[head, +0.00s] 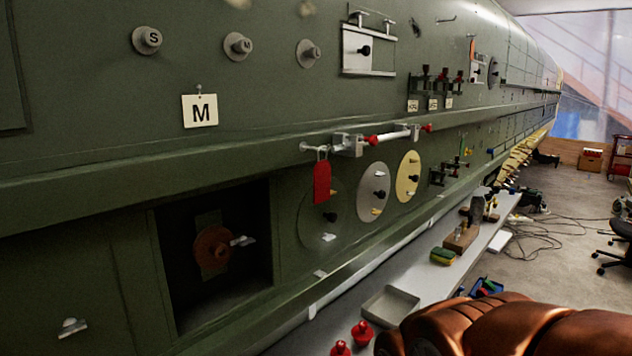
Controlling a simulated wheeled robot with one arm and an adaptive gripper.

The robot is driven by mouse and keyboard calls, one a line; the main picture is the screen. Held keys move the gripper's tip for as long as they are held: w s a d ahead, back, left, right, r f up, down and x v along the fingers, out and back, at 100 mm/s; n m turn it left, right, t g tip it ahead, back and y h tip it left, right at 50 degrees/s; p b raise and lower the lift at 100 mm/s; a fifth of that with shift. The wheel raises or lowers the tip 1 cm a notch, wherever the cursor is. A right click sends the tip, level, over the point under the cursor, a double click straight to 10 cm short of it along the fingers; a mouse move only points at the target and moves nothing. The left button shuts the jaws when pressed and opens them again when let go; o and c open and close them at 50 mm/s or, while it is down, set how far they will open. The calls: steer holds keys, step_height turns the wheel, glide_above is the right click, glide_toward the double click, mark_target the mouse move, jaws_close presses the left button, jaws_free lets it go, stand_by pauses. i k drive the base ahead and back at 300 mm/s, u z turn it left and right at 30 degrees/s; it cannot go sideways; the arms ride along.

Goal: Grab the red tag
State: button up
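The red tag (322,183) hangs from a small ring or hook at the left end of a light metal bar (390,137) on the green fuselage side. It hangs flat and roughly upright, just in front of the upper left of a dark green round plate (316,222). Nothing is touching the tag from below. My gripper is not in view. A copper-coloured part at the lower right looks like my own arm, well apart from the tag.
A narrow shelf (436,283) runs below, with a grey tray (390,305), red knobbed pieces (362,333) and a sponge (443,257). A square recess (180,290) opens at lower left. A white "M" card (200,110) hangs above.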

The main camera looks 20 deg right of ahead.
mark_target(322, 171)
steer(key=k, duration=1.2)
steer(key=u, duration=0.3)
steer(key=i, duration=0.8)
steer(key=u, duration=0.3)
